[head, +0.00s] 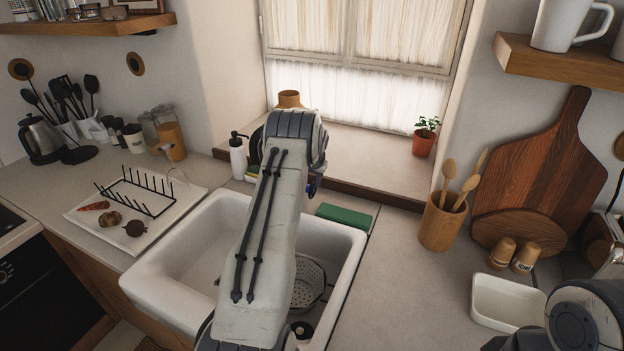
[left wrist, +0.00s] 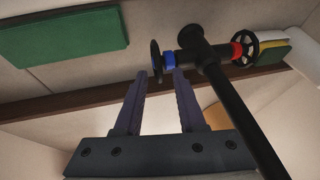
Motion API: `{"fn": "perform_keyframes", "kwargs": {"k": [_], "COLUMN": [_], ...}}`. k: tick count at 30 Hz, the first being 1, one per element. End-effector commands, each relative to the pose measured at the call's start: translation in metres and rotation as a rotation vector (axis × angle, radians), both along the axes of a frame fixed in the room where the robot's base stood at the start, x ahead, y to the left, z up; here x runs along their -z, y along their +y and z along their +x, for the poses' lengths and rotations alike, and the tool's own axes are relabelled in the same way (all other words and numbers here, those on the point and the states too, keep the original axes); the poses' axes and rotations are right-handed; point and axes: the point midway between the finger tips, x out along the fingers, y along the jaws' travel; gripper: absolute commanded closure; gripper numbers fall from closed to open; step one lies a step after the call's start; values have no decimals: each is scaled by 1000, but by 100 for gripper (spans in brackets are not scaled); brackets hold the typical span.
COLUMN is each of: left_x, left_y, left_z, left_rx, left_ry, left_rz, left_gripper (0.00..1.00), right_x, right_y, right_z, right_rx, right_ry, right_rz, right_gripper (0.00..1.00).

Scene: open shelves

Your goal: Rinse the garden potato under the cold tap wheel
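The cold tap wheel (left wrist: 156,62) is a dark disc beside a blue collar (left wrist: 169,61) on the black tap (left wrist: 215,70) in the left wrist view. My left gripper (left wrist: 160,73) is open, with its two fingertips close to this wheel, one on each side; I cannot tell if they touch it. In the head view my left arm hides this gripper and most of the tap. A brown lump that looks like the potato (head: 110,219) lies on the white draining tray (head: 84,221), left of the sink. Only part of my right arm shows, at the lower right.
The white sink (head: 172,289) holds a grey colander (head: 311,283), partly hidden by my arm. A carrot (head: 94,206) and a dark round vegetable (head: 134,229) lie near the potato. The hot wheel (left wrist: 244,48) has a red collar.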

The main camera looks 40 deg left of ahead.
Motion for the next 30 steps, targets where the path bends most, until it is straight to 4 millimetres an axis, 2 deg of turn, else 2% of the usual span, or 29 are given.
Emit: {"fn": "perform_keyframes", "kwargs": {"k": [6, 13, 14, 15, 17, 23, 30], "left_x": [11, 11, 11, 11, 11, 12, 19], "left_y": [3, 3, 3, 3, 3, 3, 3], "left_z": [3, 3, 3, 3, 3, 3, -1], "left_rx": [0, 0, 0, 0, 0, -1, 0], "left_ry": [0, 0, 0, 0, 0, -2, -93], "left_rz": [0, 0, 0, 0, 0, 0, 21], "left_gripper": [61, 61, 64, 80, 100, 100, 100], "right_x": [-5, -4, -4, -4, -4, -3, 24], "right_y": [0, 0, 0, 0, 0, 0, 0], "right_z": [0, 0, 0, 0, 0, 0, 0], "right_rx": [-1, -1, -1, -1, -1, -1, -1], "right_ry": [0, 0, 0, 0, 0, 0, 0], "right_rz": [0, 0, 0, 0, 0, 0, 0], "right_gripper": [66, 66, 66, 66, 66, 66, 66]}}
